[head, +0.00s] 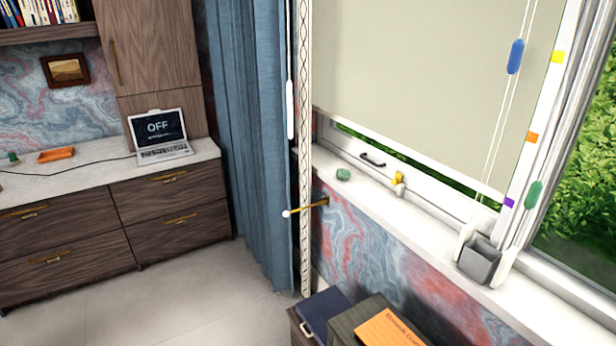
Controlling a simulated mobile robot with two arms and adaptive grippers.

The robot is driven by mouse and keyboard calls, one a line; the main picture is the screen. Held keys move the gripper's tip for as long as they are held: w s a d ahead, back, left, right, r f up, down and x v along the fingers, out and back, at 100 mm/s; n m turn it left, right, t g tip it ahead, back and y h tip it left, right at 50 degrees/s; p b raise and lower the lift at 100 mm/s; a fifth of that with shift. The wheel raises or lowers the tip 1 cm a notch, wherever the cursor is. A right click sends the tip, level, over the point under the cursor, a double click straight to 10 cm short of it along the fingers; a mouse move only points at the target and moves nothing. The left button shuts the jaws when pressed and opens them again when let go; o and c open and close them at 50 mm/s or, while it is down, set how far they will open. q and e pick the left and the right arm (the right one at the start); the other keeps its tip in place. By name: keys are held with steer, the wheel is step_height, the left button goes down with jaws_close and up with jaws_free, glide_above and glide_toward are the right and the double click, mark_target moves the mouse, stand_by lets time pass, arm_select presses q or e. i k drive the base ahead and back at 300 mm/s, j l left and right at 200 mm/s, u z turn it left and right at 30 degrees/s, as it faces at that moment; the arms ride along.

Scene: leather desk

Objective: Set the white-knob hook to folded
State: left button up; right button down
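The white-knob hook (308,207) is a brass rod with a small white ball at its tip. It is mounted on the patterned wall just below the window sill, beside the blue curtain. The rod sticks out from the wall to the left, and its white knob (286,214) shows in front of the curtain's right edge. The hook looks swung out, not flat against the wall. Neither of my grippers is in view.
The blue curtain (250,130) hangs behind the knob, with a patterned vertical strip (305,120) close by. The sill (400,205) holds small items and a grey box (480,262). Books (385,325) are below. A laptop (160,135) stands on the left counter; open floor lies between.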

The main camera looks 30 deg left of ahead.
mark_target(286, 214)
steer(key=u, duration=1.15)
steer(key=i+j+z, duration=0.15)
steer(key=z, duration=0.35)
steer(key=i+j+z, duration=0.25)
steer(key=z, duration=0.2)
steer(key=i+j, duration=0.2)
steer(key=i+j+z, duration=0.1)
steer(key=j, duration=0.35)
steer(key=i+j, duration=0.2)
steer(key=i+j+z, duration=0.1)
steer(key=j, duration=0.35)
steer(key=i+j+z, duration=0.1)
steer(key=i+j, duration=0.3)
steer(key=j, duration=0.3)
steer(key=i+j+z, duration=0.1)
steer(key=j, duration=0.25)
